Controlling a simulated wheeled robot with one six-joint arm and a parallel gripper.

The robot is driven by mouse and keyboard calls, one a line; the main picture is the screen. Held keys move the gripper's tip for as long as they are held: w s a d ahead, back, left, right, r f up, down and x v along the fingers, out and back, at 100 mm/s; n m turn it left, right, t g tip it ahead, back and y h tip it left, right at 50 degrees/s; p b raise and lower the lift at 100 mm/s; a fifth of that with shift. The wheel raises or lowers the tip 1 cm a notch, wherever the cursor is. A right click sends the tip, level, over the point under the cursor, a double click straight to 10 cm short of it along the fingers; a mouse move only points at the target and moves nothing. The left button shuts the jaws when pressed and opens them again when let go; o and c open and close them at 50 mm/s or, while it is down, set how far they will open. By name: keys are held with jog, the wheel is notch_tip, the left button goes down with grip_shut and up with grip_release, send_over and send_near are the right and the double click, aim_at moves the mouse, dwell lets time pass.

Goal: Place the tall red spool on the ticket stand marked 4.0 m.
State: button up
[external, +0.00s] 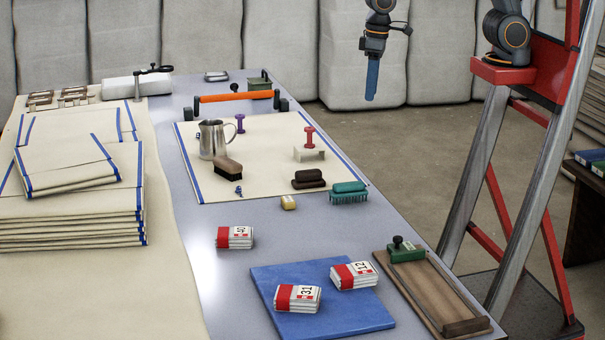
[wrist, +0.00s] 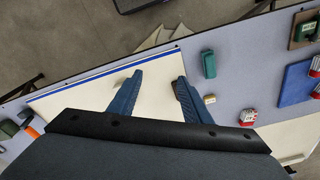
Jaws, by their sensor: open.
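A red spool (external: 309,137) stands upright on the cream cloth in the external view. A small white stand (external: 309,155) is right at its foot; I cannot tell whether the spool rests on it or behind it, and no marking on it is readable. A shorter purple spool (external: 240,123) stands farther left. My gripper (external: 371,95) hangs high, right of the spools and well clear of them. In the wrist view its two blue fingers (wrist: 160,80) are apart with nothing between them. Neither spool can be made out in the wrist view.
A metal jug (external: 213,140), brown brush (external: 228,169), dark brush (external: 308,179) and teal brush (external: 348,192) stand around the spools. Red-banded bundles with numbers (external: 235,238) lie nearer, some on a blue mat (external: 340,323). An orange-handled bar (external: 235,97) lies behind.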

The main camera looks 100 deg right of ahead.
jog(key=s+a+n, duration=0.4)
jog(key=s+n, duration=0.1)
jog(key=s, duration=0.2)
jog(key=shift+s+a+r, duration=0.25)
jog(key=shift+a, duration=0.05)
dwell(0.7)
